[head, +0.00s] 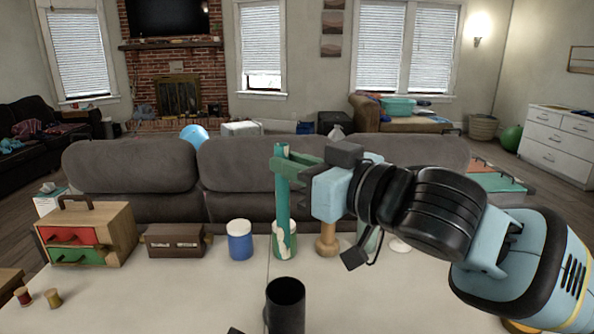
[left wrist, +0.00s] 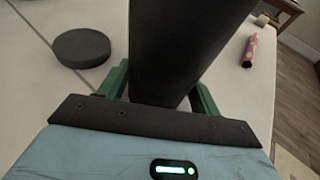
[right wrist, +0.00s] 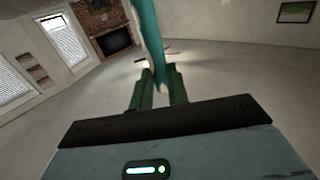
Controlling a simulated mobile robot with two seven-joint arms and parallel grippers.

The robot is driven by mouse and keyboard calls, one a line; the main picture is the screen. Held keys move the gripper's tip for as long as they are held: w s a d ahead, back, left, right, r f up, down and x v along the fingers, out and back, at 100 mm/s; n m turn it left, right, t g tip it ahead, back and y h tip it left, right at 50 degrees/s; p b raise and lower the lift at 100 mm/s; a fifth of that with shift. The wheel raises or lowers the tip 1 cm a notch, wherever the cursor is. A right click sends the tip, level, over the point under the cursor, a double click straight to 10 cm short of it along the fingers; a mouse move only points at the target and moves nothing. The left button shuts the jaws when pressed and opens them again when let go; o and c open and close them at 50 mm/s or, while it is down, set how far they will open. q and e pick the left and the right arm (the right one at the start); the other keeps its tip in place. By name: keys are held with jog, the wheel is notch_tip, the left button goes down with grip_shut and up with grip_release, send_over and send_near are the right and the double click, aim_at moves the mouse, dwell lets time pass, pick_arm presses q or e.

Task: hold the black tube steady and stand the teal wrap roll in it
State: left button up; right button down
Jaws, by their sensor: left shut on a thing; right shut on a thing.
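The black tube (head: 286,308) stands on the pale table at the bottom middle of the head view, its open top facing up. In the left wrist view my left gripper (left wrist: 162,92) is shut around the tube (left wrist: 185,45), one green finger on each side. My right gripper (head: 285,170) is shut on the teal wrap roll (head: 283,206) near its top. The roll hangs upright in the air, above and beyond the tube in the head view, apart from it. The right wrist view also shows the roll (right wrist: 150,40) between the fingers. The tube's inside is dark.
Behind the roll stands a white-and-green cup (head: 291,245). A blue jar (head: 240,245), a brown box (head: 174,241) and a small drawer cabinet (head: 88,235) line the table's far left. A wooden peg (head: 327,243) is right.

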notch_tip(320, 180, down, 20)
jog(key=shift+r, duration=0.15)
dwell(2.2)
jog(key=c, duration=1.3)
grip_release()
jog(key=v, duration=1.2)
pick_arm(q)
jog(key=o, duration=0.8)
jog(key=shift+o, duration=0.2)
